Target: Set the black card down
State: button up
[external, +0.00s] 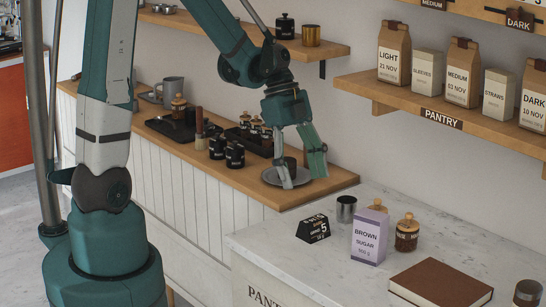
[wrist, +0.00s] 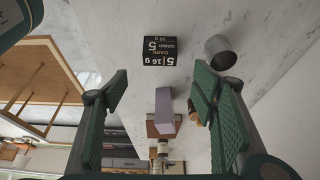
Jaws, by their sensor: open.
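The black card (external: 313,229) is a folded, tent-like card with white print, including a large 5. It rests on the pale marble counter (external: 420,225), near its left end. In the wrist view the card (wrist: 161,51) lies ahead of the fingers, with print on both sloping faces. My gripper (external: 302,172) is open, above the right end of the wooden counter (external: 335,182), up and left of the card in the external view. In the wrist view the green-padded fingers (wrist: 160,82) stand wide apart with nothing held between them. The card is apart from my gripper.
A metal cup (external: 346,209), a purple brown sugar box (external: 369,237) and a lidded jar (external: 407,233) stand near the card. A brown book (external: 440,284) lies further right. A dark round plate (external: 272,177) sits below my gripper. The pantry shelf (external: 440,107) is above the marble counter.

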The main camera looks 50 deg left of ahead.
dwell(0.7)
jog(key=s+a+r+n+t+y, duration=0.3)
jog(key=s+r+n+t, duration=0.4)
jog(key=s+r+n, duration=0.6)
jog(key=shift+a+r+n+y, duration=0.2)
jog(key=shift+r+n+y, duration=0.6)
jog(key=shift+r+n, duration=1.2)
jog(key=shift+s+f+n, duration=0.1)
jog(key=shift+f+n, duration=0.4)
jog(key=shift+f, duration=0.15)
